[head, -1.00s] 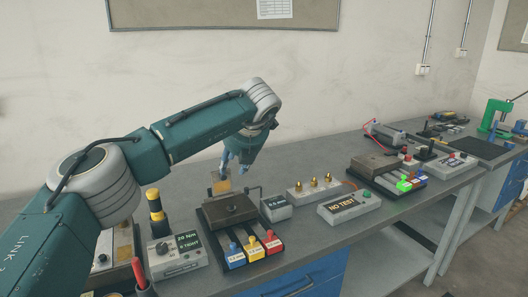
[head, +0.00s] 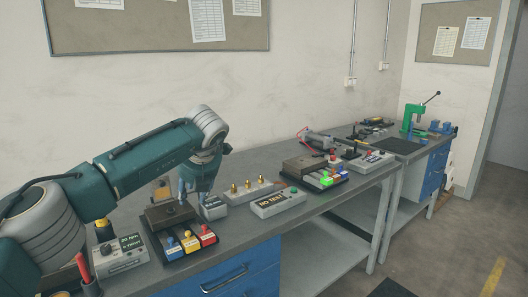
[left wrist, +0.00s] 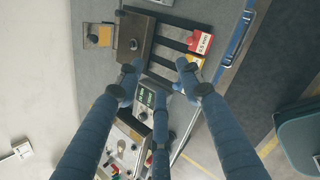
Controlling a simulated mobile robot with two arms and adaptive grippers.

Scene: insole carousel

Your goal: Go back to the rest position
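My left arm comes in from the left in the head view, bent at a grey elbow. My left gripper (head: 194,190) points down, its blue fingers spread, behind the dark fixture block (head: 170,214). In the left wrist view my gripper (left wrist: 159,82) shows three blue fingers with nothing held between them. Below them are the fixture block (left wrist: 134,38) with its red and yellow tags and a grey control box (left wrist: 146,100). I cannot tell the exact height of the fingertips above the bench. My right gripper is not in view.
Blue drawers (head: 232,281) are under the bench. Open floor (head: 455,235) lies to the right.

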